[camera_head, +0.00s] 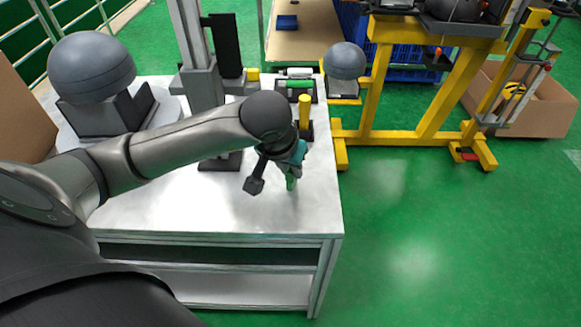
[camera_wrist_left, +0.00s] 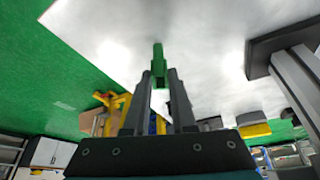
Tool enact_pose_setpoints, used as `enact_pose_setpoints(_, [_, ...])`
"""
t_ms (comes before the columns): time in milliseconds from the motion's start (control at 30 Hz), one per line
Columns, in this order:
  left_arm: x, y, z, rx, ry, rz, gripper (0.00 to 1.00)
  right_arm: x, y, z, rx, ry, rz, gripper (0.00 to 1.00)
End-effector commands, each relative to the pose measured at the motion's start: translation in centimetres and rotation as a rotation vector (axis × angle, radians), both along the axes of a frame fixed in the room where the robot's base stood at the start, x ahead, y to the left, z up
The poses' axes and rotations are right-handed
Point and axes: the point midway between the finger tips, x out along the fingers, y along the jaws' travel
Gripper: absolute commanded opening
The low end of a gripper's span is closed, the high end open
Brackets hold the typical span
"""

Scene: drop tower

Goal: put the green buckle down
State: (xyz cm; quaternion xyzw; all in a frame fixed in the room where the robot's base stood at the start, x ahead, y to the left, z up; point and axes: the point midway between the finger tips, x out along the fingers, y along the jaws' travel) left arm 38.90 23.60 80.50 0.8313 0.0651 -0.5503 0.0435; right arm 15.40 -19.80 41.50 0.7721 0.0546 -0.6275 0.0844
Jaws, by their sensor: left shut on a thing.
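The green buckle (camera_head: 291,183) shows just below my left gripper (camera_head: 289,168), over the front right part of the white tabletop (camera_head: 200,212). In the left wrist view the green buckle (camera_wrist_left: 158,62) sits between the two fingertips of my left gripper (camera_wrist_left: 159,77), which is shut on it. Its lower end is close to the tabletop; I cannot tell whether it touches. My wrist hides part of the buckle in the head view. My right gripper is not in view.
A yellow post (camera_head: 304,108) and a holder with a green cylinder (camera_head: 299,84) stand behind the gripper. A grey column (camera_head: 202,85) and a dark dome (camera_head: 92,66) stand on the table. A yellow frame (camera_head: 435,110) is at the right. The front tabletop is clear.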

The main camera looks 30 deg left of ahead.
Motion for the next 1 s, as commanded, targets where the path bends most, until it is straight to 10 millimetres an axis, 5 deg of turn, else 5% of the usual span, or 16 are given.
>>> enact_pose_setpoints(133, [0.0,0.0,-0.2,0.0,0.0,0.0,0.0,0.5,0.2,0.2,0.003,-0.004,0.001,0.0])
enact_pose_setpoints(167, [0.0,0.0,-0.2,0.0,0.0,0.0,0.27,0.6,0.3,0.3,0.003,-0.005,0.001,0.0])
enact_pose_setpoints(400, [0.0,0.0,-0.2,0.0,0.0,0.0,0.54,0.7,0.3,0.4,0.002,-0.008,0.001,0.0])
enact_pose_setpoints(833, [0.0,0.0,0.2,-0.001,0.001,0.0,0.54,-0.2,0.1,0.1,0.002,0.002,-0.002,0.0])
enact_pose_setpoints(1000, [-0.8,-0.1,2.4,0.002,-0.003,-0.001,0.54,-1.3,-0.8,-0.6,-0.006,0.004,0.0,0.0])
